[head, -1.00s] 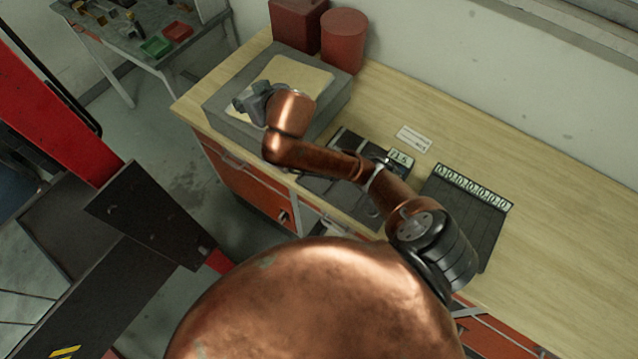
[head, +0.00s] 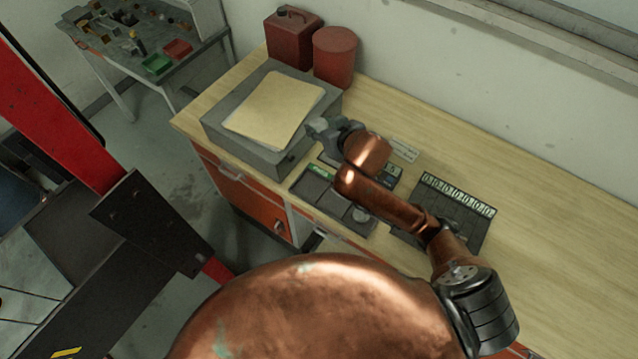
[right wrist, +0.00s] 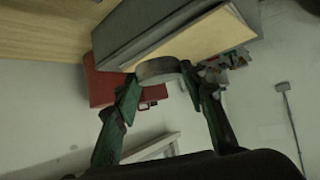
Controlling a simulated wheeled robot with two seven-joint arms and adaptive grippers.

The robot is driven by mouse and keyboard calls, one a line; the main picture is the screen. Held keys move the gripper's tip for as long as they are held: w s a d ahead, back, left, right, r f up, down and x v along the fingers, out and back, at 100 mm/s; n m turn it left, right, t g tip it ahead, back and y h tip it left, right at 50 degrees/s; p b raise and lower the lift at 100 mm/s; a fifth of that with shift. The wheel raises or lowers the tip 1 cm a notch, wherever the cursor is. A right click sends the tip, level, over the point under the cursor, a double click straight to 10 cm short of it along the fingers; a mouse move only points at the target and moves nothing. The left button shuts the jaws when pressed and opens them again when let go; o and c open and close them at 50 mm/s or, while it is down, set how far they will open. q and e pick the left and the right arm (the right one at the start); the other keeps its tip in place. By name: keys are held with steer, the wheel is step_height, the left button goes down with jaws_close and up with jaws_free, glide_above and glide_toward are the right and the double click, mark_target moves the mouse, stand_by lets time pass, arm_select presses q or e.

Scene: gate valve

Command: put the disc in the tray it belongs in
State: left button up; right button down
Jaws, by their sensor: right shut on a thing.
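My right gripper (head: 324,128) is above the bench, just right of the grey block. In the right wrist view its fingers (right wrist: 160,76) are shut on a grey disc (right wrist: 157,67), held near the tips. The disc is hard to tell from the gripper in the head view. A dark tray (head: 318,197) with a green label lies below the arm, partly hidden by it. A round grey item (head: 360,214) shows at its near right. A black slotted tray (head: 470,226) with a row of pale labels lies further right. My left gripper is not in view.
The grey block (head: 222,128) with a tan pad (head: 275,108) stands at the bench's left. A red can (head: 292,40) and red drum (head: 335,57) stand behind it. A white card (head: 405,150) lies near the wall. The bench's right side (head: 560,240) is clear.

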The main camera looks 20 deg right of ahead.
steer(key=s+a+f+n+g+y+p, duration=0.1)
steer(key=s+a+f+n+y+p, duration=0.1)
steer(key=s+a+p, duration=0.3)
steer(key=s+a+f+n+y+p, duration=0.1)
steer(key=s+f+n+p, duration=0.15)
steer(key=s, duration=0.55)
steer(key=s+a+f+n+g+y+p, duration=0.1)
steer(key=s+a+n+y+p, duration=0.1)
steer(key=s+a+p, duration=0.3)
steer(key=b, duration=0.2)
glide_above(314, 189)
steer(key=shift+m, duration=0.25)
steer(key=f, duration=0.6)
steer(key=s+f, duration=0.1)
steer(key=f, duration=0.2)
steer(key=shift+a, duration=0.25)
steer(key=shift+w+d+f, duration=0.15)
steer(key=shift+w+f, duration=0.25)
steer(key=shift+f, duration=0.15)
step_height(314, 189, down, 3)
steer(key=shift+w+r+p, duration=0.1)
steer(key=shift+w+p, duration=0.05)
steer(key=shift+p, duration=0.35)
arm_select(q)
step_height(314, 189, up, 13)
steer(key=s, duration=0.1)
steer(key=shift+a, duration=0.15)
arm_select(e)
steer(key=shift+f, duration=0.3)
